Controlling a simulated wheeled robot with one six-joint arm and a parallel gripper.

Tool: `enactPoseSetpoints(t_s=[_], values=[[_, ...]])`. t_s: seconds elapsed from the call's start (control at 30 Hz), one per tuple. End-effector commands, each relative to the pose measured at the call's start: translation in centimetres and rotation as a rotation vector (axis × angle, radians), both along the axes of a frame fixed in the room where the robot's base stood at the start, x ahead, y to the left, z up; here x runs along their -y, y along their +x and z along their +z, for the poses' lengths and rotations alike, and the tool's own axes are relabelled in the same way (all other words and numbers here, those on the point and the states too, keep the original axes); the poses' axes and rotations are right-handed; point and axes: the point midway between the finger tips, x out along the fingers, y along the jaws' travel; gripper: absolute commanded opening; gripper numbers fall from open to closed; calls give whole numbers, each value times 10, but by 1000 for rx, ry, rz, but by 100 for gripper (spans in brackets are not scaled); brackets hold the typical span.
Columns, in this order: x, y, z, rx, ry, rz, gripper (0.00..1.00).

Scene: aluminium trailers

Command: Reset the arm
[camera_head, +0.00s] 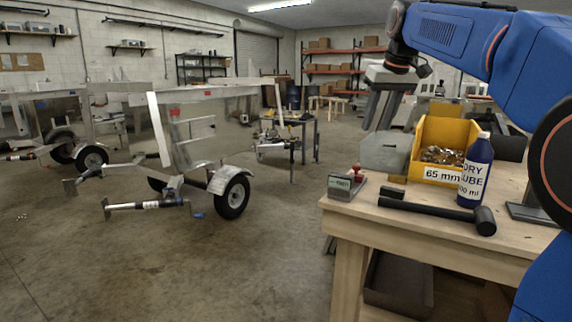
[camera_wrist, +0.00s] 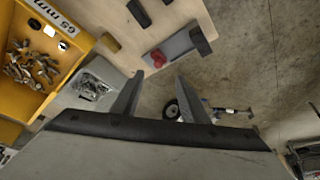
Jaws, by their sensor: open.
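My gripper (camera_head: 381,111) hangs from my blue arm above the workbench, near the left side of the yellow bin. Its two grey fingers point down. In the wrist view my gripper (camera_wrist: 157,94) shows its two fingers apart with nothing between them.
The workbench (camera_head: 350,215) holds a yellow bin (camera_head: 447,128) of metal parts, a blue lube bottle (camera_head: 477,168), a black mallet (camera_head: 438,211) and a dark flat item (camera_head: 532,215). Left of it is open concrete floor (camera_head: 270,250), with an aluminium trailer (camera_head: 196,140) beyond.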

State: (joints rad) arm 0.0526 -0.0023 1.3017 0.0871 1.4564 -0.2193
Motion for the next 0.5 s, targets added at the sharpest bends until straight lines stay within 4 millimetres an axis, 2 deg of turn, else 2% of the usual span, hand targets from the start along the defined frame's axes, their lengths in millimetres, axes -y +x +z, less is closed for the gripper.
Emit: enactPoseSetpoints(t_s=[0.03,0.27,0.5], values=[[-1,-16,-5,2,1,-6,40],[-6,-84,-48,2,0,-43,40],[-9,-158,-105,5,0,-79,40]])
